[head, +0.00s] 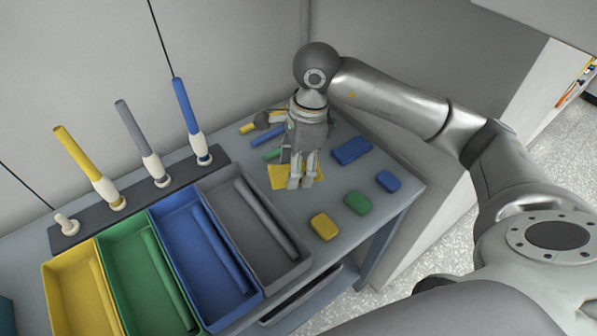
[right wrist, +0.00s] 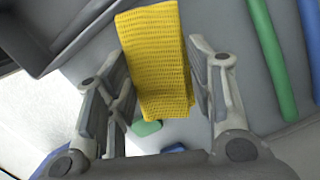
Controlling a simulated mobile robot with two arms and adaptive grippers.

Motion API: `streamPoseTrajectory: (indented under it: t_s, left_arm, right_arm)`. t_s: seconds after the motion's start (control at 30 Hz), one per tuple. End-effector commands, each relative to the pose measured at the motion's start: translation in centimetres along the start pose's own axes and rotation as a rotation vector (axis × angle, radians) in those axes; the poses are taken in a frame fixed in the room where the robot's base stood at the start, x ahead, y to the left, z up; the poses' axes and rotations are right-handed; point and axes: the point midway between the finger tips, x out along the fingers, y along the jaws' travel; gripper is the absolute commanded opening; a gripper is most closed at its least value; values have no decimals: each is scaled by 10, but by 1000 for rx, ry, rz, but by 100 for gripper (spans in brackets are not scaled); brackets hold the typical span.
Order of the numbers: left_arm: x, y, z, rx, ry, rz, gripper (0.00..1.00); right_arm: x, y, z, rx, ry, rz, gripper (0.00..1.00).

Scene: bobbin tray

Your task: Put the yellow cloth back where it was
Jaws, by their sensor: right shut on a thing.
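The yellow cloth (head: 279,178) is a waffle-textured piece, seen beside my right gripper's fingers in the head view. My right gripper (head: 303,182) points down over the table near the back right, just right of the grey tray. In the right wrist view the cloth (right wrist: 155,60) hangs between the two fingers of my right gripper (right wrist: 165,110), which is shut on it. Whether the cloth touches the table is hard to tell. My left gripper is not in view.
Bobbins stand on a dark rack (head: 135,200) behind. Yellow (head: 324,227), green (head: 358,203) and blue (head: 388,181) blocks lie near the right edge, with a larger blue piece (head: 352,150) behind.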

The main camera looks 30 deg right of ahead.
Motion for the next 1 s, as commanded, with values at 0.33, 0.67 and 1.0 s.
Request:
streamPoseTrajectory:
  t_s: [0.33, 0.67, 1.0]
  left_arm:
    - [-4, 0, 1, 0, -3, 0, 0]
    - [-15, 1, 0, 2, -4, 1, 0]
    - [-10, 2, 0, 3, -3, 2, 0]
  right_arm:
    - [36, -28, -15, -2, 0, 3, 27]
    - [71, -34, -24, -1, 1, 5, 27]
    - [77, -35, -25, -2, 1, 1, 27]
